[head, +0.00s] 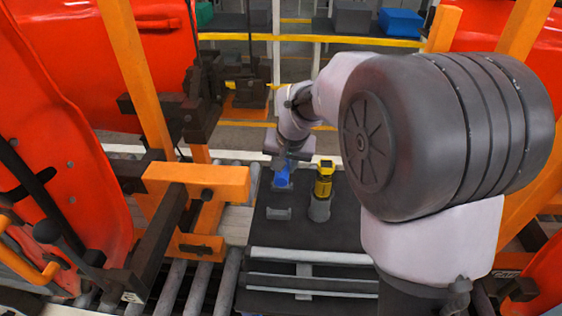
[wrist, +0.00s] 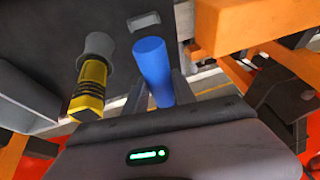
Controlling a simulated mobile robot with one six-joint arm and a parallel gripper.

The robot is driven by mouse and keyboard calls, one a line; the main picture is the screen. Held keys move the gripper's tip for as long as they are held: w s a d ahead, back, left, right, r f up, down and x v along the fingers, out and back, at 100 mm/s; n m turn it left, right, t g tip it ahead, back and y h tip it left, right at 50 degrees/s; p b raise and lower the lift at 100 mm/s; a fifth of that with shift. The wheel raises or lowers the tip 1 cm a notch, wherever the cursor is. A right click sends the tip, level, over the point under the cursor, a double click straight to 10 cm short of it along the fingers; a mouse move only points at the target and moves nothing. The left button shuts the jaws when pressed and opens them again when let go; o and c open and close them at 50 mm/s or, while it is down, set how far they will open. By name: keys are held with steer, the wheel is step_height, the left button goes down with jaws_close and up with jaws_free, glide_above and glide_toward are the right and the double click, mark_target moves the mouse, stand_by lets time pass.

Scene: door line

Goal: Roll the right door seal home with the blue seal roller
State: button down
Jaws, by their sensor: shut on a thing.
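The blue seal roller (head: 282,174) is upright at the grey work surface; it also shows as a blue cylinder in the wrist view (wrist: 152,66). My gripper (head: 286,158) is shut on it, with one finger on each side in the wrist view (wrist: 158,88). I cannot tell whether the roller's lower end still touches the surface or a holder. A red door (head: 60,150) stands at the left, and red panels (head: 540,262) show at the right edge. I cannot make out the right door seal; my arm covers much of the right side.
A yellow and black tool (head: 324,180) stands in a grey cup (head: 319,209) just right of the roller. A small grey bracket (head: 279,213) sits in front, empty. An orange frame (head: 195,183) stands close left. A yellow rail (head: 310,39) crosses behind.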

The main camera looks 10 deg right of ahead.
steer(key=s+b, duration=0.3)
steer(key=s, duration=1.6)
steer(key=shift+b, duration=0.35)
steer(key=shift+s, duration=0.1)
